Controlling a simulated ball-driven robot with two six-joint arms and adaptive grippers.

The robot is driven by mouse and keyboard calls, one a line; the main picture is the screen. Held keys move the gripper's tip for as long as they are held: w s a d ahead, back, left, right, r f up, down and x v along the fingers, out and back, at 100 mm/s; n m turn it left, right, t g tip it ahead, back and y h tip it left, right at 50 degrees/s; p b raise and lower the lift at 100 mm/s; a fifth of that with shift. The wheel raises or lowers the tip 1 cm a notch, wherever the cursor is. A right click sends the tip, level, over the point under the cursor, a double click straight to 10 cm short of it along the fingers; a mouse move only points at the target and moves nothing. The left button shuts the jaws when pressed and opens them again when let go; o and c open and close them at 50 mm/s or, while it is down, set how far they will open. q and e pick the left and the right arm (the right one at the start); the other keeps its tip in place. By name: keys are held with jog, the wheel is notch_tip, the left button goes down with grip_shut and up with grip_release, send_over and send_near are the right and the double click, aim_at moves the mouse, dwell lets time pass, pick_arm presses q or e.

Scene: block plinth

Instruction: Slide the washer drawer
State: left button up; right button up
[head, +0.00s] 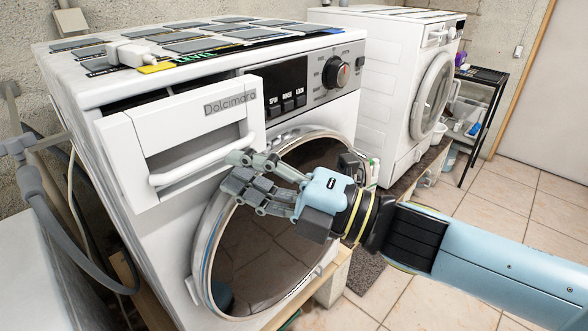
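The white washer (190,255) stands at the left with a round glass door. A white bar handle (195,166) runs across the recessed drawer front. My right gripper (236,170) comes in from the right, in front of the round door. Its fingers are apart, with the tips by the right end of the handle. Whether they touch it is unclear. My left gripper is out of view.
A white plug-like object (127,54) and dark panels lie on the washer top. A second white machine (395,90) stands behind to the right, near a black shelf (486,110). Grey hoses (50,200) hang at the left. Tiled floor (505,225) is open at the right.

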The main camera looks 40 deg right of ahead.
jog(key=v, duration=0.8)
dwell(0.4)
